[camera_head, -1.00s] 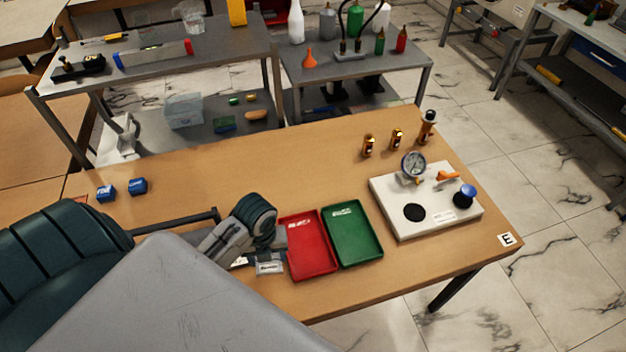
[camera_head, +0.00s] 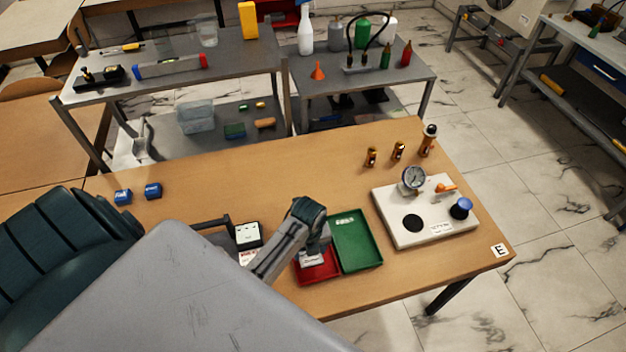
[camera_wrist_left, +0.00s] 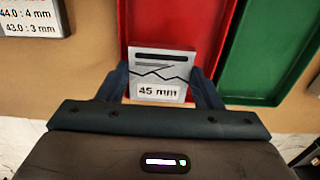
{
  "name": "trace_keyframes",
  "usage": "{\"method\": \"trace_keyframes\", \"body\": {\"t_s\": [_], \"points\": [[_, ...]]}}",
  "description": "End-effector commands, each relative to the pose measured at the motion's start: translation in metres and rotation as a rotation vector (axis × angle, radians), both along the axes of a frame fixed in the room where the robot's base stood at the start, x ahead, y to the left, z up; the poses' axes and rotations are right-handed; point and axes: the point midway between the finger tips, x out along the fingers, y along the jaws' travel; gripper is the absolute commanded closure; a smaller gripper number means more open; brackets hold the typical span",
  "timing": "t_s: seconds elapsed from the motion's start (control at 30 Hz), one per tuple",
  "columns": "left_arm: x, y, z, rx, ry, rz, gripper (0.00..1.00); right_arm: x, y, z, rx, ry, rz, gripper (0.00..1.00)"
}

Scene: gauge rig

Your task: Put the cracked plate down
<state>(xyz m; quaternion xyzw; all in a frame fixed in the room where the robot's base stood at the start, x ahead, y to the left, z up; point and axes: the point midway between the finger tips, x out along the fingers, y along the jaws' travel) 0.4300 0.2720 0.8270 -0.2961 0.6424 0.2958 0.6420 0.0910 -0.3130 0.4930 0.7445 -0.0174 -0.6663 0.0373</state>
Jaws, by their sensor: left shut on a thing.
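The cracked plate (camera_wrist_left: 160,68) is a small pale grey plate with a dark jagged crack line and a "45 mm" label. In the left wrist view it sits between the two fingers of my left gripper (camera_wrist_left: 162,88), which is shut on it. In the head view my left gripper (camera_head: 316,244) is over the red tray (camera_head: 324,279), and a pale bit of the plate (camera_head: 311,260) shows below it. I cannot tell whether the plate touches the tray floor. The red tray also shows behind the plate in the wrist view (camera_wrist_left: 145,25). My right gripper is not in view.
A green tray (camera_head: 357,243) stands right beside the red one. A white gauge rig (camera_head: 424,232) with a dial is farther right. A dark-framed white card (camera_head: 248,235) is left of the gripper. Two blue blocks (camera_head: 153,190) lie at the left. The table's middle is clear.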

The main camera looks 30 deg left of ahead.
Motion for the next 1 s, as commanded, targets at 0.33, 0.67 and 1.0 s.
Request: {"method": "trace_keyframes", "body": {"t_s": [0.33, 0.67, 1.0], "points": [[0.013, -0.003, -0.022, 0.001, 0.003, 0.001, 0.72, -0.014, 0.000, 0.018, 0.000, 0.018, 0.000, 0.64], [0.013, -0.003, -0.037, 0.001, -0.001, 0.000, 0.72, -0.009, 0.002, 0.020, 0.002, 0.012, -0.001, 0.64], [0.013, -0.003, -0.039, 0.001, -0.001, 0.000, 0.19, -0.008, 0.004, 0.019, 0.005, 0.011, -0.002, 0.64]]}}
